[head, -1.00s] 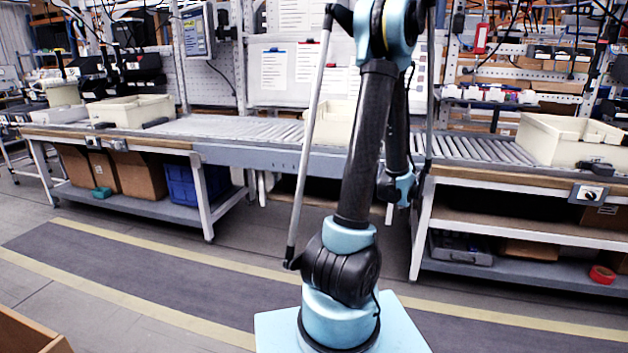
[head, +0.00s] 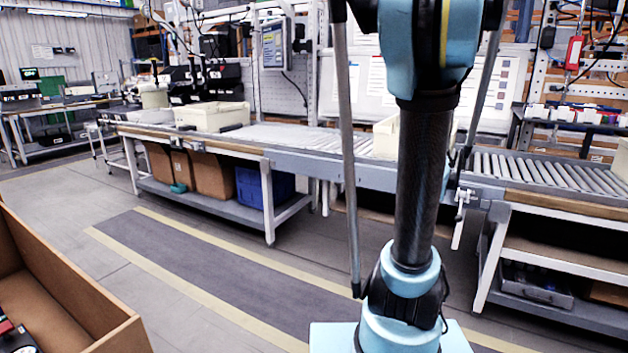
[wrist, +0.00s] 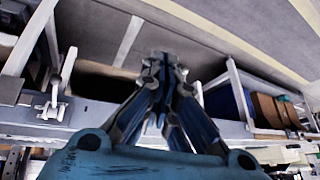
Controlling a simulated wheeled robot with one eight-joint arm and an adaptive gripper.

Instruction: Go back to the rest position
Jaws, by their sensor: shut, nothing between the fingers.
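My gripper (wrist: 162,62) shows in the wrist view with its fingers drawn together, shut and empty. Its fingertips are over the picture of the floor and the conveyor's underside, touching nothing that I can see. In the head view my arm stands upright and folded in front of the workbench line, and my gripper itself cannot be made out there.
A conveyor bench (head: 325,165) runs across the head view, with a cream bin (head: 213,116) on it. A blue crate (head: 262,187) and cardboard boxes (head: 212,174) sit below. An open brown box (head: 75,280) is at lower left. The striped floor between is clear.

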